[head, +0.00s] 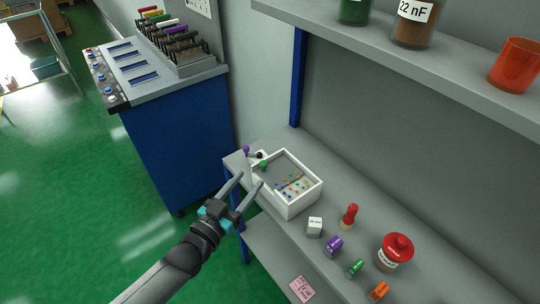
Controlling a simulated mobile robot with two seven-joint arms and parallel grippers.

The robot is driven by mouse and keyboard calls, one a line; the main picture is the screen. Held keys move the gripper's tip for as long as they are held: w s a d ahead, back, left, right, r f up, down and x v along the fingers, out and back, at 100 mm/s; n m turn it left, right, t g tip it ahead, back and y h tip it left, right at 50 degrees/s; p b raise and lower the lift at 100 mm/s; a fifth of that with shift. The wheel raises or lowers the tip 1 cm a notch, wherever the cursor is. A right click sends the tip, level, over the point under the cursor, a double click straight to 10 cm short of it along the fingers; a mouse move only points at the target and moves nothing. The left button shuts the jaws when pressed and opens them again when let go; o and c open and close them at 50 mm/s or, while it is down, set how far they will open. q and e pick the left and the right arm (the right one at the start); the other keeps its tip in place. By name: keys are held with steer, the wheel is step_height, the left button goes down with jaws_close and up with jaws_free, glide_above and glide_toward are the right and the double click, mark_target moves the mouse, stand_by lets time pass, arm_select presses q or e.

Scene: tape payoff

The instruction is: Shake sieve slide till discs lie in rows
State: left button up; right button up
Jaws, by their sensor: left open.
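A white open box (303,203) stands on the grey bench at its left end. Several small coloured discs (292,186) lie scattered inside it, too small to tell whether they form rows. A green piece (264,164) shows at the box's far left corner, beside a black knob (259,155) and a purple knob (246,149). I cannot tell which part is the sieve slide. My left gripper (250,181) is open and empty, with its fingertips near the box's left side; contact cannot be told. My right gripper is out of view.
Along the bench stand a white block (314,227), a red-topped piece (349,215), purple (334,246), green (355,268) and orange (379,291) pieces, and a red-lidded jar (395,252). A shelf (430,66) overhangs the bench. A blue cabinet (180,150) stands at left.

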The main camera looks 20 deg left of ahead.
mark_target(269, 163)
arm_select(q)
steer(key=b+x, duration=0.2)
steer(key=x, duration=0.9)
steer(key=shift+w+d, duration=0.1)
steer(key=shift+d, duration=0.05)
steer(key=shift+c, duration=0.4)
jaws_close()
stand_by(0.7)
